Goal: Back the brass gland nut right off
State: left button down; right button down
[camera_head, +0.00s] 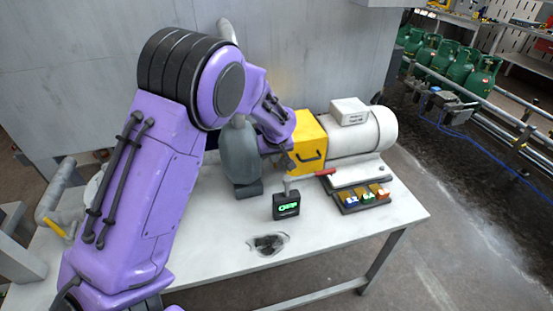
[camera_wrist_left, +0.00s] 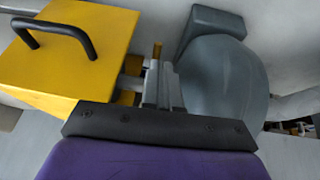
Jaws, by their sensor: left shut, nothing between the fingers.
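The grey rounded pump casing (camera_head: 240,152) stands on the white bench, with the yellow guard box (camera_head: 307,145) to its right. My left gripper (camera_head: 283,158) reaches down into the gap between them; its fingers are mostly hidden in the head view. In the left wrist view the gripper's grey fingers (camera_wrist_left: 171,82) are shut with nothing between them, beside the casing (camera_wrist_left: 225,85). Brass-coloured parts show in the gap: an upright piece (camera_wrist_left: 157,60) by the fingers and a lower piece (camera_wrist_left: 129,97) by the guard (camera_wrist_left: 65,55). I cannot tell which is the gland nut. My right gripper is out of view.
A white motor (camera_head: 360,132) sits right of the guard. A small black box with a green display (camera_head: 286,205), a red-handled tool (camera_head: 318,174) and a button panel (camera_head: 362,198) lie in front. The bench's front right (camera_head: 370,227) is clear. Green cylinders (camera_head: 482,74) stand beyond.

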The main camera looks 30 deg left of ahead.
pick_arm(q)
jog(key=shift+w+f+p, duration=0.2)
jog(key=shift+f, duration=0.55)
jog(key=shift+w+f+p, duration=0.15)
jog(key=shift+w+f, duration=0.05)
jog(key=shift+f, duration=0.55)
jog(key=shift+w, duration=0.1)
jog(key=shift+f+t+b, duration=0.3)
jog(key=shift+f+b, duration=0.15)
jog(key=shift+f, duration=0.2)
jog(key=shift+w+r, duration=0.1)
jog(key=shift+r, duration=0.05)
jog(key=shift+r+y+p, duration=0.3)
jog(key=shift+p, duration=0.05)
jog(key=p, duration=0.2)
send_near(276, 166)
jog(key=v, duration=0.6)
jog(key=shift+s+r+b, duration=0.2)
jog(key=shift+s+b, duration=0.1)
jog(key=shift+s, duration=0.1)
